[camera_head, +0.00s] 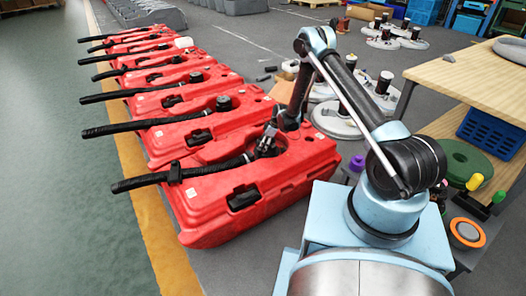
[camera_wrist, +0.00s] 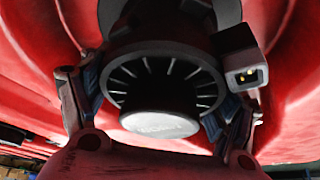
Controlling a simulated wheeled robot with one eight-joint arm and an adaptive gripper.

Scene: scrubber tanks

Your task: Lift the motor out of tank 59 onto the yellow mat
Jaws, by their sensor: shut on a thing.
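The nearest red tank (camera_head: 250,197) in the row lies in front of my arm; I cannot read a number on it. My gripper (camera_head: 267,149) reaches down to the recess in its top. In the wrist view, my gripper (camera_wrist: 155,95) is shut on the motor (camera_wrist: 162,122), a black finned round body with a grey cap, one finger on each side. Red tank walls surround the motor there. In the head view the motor is mostly hidden behind my gripper. I cannot make out a yellow mat.
More red tanks with black hoses (camera_head: 142,125) stretch away to the back left. A yellow floor stripe (camera_head: 150,210) runs along them. At the right are a wooden-topped table (camera_head: 470,80), a blue crate (camera_head: 490,131) and a green disc (camera_head: 462,165). Round grey parts (camera_head: 338,121) stand behind my arm.

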